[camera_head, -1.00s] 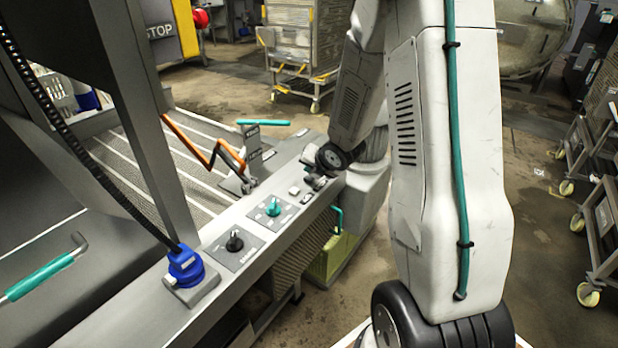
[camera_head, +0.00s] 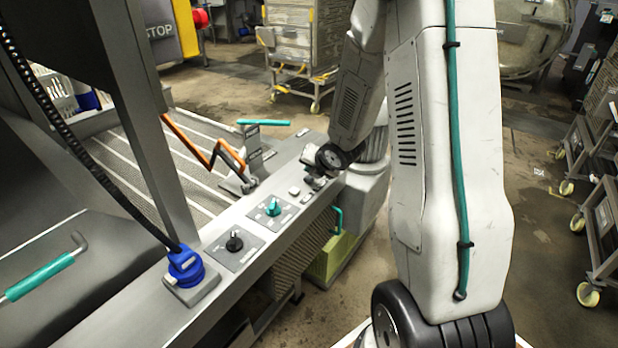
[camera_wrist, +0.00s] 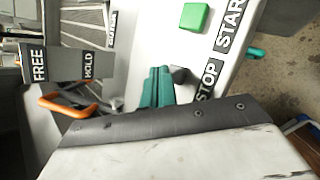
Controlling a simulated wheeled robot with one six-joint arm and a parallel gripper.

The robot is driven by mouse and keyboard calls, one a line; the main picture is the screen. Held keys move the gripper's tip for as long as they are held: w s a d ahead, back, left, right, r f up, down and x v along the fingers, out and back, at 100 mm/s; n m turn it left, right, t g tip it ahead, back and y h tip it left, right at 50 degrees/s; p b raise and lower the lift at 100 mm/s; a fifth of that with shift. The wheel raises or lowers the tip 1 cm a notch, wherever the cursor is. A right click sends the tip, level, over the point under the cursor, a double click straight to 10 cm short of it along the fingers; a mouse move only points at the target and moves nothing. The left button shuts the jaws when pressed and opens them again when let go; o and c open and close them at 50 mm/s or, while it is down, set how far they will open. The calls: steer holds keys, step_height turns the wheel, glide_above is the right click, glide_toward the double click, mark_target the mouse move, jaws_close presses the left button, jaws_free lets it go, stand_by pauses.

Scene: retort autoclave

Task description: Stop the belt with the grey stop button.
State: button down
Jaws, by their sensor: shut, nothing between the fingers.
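The grey stop button (camera_wrist: 180,75) is a small dark grey knob beside the STOP label (camera_wrist: 207,80) in the wrist view. The green start button (camera_wrist: 195,17) sits farther along the same pale panel, beside its START label. My gripper (camera_wrist: 158,84) has teal fingers pressed together with nothing between them. Its fingertips are right next to the stop button and partly cover it; I cannot tell whether they touch. In the head view my gripper (camera_head: 316,180) is low over the far end of the control rail (camera_head: 215,268), and its fingers are hard to make out.
A teal selector knob (camera_head: 273,207), a black knob (camera_head: 234,242) and a blue plug (camera_head: 185,267) stand along the rail. An orange bent lever (camera_head: 205,150) rises beside the slatted belt (camera_head: 190,165). A FREE/HOLD plate (camera_wrist: 65,65) is at the left in the wrist view.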

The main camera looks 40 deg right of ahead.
mark_target(311, 179)
steer(key=shift+f, duration=0.15)
stand_by(0.6)
steer(key=shift+f, duration=0.3)
steer(key=shift+f, duration=0.5)
stand_by(0.6)
steer(key=shift+r, duration=0.95)
steer(key=shift+r, duration=2.5)
